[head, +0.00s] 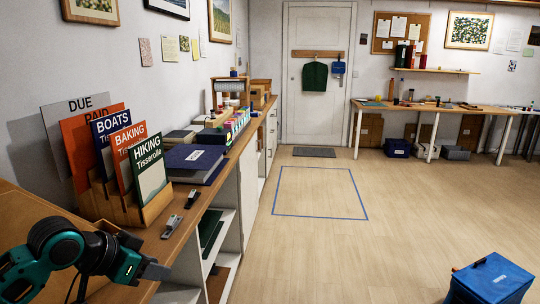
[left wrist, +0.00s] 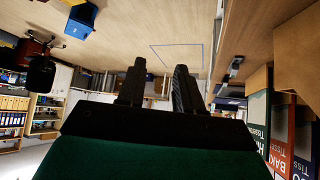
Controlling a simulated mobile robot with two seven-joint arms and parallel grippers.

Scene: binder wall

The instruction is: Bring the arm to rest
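My left arm comes into the head view at the lower left, with its gripper (head: 155,271) beside the front edge of the wooden counter (head: 177,232). In the left wrist view the two dark fingers of this gripper (left wrist: 158,86) stand apart with nothing between them. The gripper touches nothing that I can see. My right gripper is in neither view.
A wooden rack (head: 116,208) of upright binders stands on the counter just behind my left gripper. A blue box (head: 490,280) stands on the floor at right. The taped floor rectangle (head: 320,192) is empty.

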